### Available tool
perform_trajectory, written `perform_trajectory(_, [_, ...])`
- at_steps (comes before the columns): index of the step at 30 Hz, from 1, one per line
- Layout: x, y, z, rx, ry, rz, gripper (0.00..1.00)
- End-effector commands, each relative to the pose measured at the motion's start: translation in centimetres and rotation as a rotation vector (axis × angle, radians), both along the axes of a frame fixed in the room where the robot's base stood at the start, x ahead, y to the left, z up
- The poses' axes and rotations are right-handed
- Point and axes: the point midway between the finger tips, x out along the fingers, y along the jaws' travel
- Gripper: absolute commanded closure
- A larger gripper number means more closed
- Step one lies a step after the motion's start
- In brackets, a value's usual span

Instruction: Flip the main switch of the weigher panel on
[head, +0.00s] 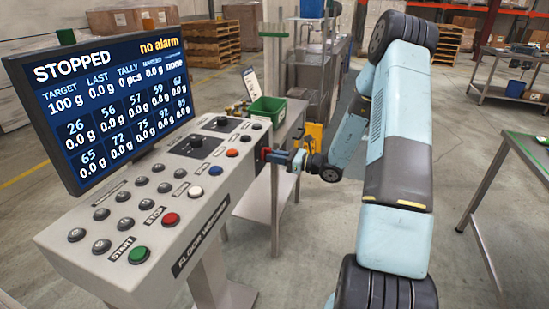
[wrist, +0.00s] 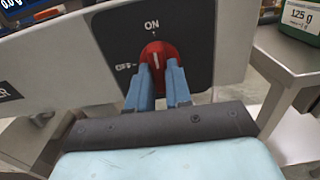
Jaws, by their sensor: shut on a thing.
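The weigher panel (head: 150,195) is a grey sloped console with a screen (head: 110,95) reading "STOPPED" and "no alarm". Its main switch is a red rotary knob (wrist: 158,52) on a black plate (wrist: 112,40) on the console's end face, with ON above and OFF at the left. A white mark on the knob points roughly up, toward ON. My gripper (wrist: 159,72) is shut on the knob, one blue finger on each side. In the head view my gripper (head: 272,156) reaches the end face from the right, and the knob (head: 264,154) is mostly hidden.
The console top carries several buttons, including a green one (head: 139,254) and a red one (head: 170,219). A steel table with a green bin (head: 267,108) stands just behind the console end. Another table (head: 528,150) is at the right. Floor between them is open.

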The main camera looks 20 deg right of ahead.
Motion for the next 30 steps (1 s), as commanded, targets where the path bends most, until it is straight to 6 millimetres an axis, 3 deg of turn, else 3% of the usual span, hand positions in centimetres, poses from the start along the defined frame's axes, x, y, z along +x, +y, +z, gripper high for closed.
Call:
perform_trajectory(5, [0.2, -0.1, 0.1, 0.000, -0.003, -0.004, 1.00])
perform_trajectory(6, [0.2, -0.1, 0.1, 0.000, -0.003, -0.005, 0.77])
perform_trajectory(13, [0.1, -0.1, 0.1, 0.000, -0.003, -0.003, 0.55])
perform_trajectory(23, [-0.2, -0.5, 0.0, 0.000, -0.002, -0.003, 0.55])
perform_trajectory(30, [-2.1, -3.3, 0.0, -0.001, -0.002, -0.006, 0.55])
